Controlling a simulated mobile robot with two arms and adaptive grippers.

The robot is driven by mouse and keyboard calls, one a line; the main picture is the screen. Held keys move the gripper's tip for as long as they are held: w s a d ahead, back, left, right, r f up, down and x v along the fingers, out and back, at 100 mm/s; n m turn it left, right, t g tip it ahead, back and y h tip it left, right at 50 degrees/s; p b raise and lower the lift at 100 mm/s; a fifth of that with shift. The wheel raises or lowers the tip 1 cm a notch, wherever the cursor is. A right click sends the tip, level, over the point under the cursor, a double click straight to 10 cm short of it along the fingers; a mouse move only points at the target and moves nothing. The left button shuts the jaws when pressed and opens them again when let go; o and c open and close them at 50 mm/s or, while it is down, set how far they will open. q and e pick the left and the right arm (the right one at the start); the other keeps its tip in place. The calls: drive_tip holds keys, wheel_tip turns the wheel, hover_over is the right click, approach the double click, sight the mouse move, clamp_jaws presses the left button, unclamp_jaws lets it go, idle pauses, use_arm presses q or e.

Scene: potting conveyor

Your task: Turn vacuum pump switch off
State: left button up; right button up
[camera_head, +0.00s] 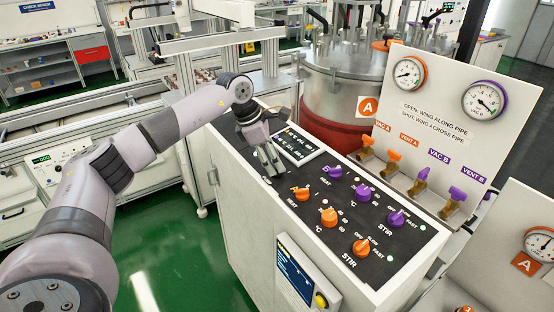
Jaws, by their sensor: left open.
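My left gripper (270,170) is over the far left end of the dark control panel (290,225), fingers pointing down. It is open with nothing seen between its fingers; whether they touch the panel I cannot tell. No label for a vacuum pump switch is readable, and the panel by the gripper is partly hidden by it. Orange knobs (329,217) and purple knobs (363,193), marked heat, °C and stir, stand to the right of the gripper. A small display box (294,275) with a yellow button (321,300) is on the cabinet's front. My right gripper is not in view.
A steel vessel (345,85) stands behind the panel. A white gauge board (440,105) rises at the back right, with orange valves (394,156) and purple valves (457,194) below it. The green floor (185,262) left of the cabinet is clear.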

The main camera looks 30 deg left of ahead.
use_arm(q)
drive_tip(key=shift+x, duration=1.35)
drive_tip(key=shift+c, duration=0.2)
drive_tip(key=c, duration=1)
drive_tip(key=shift+c, duration=0.2)
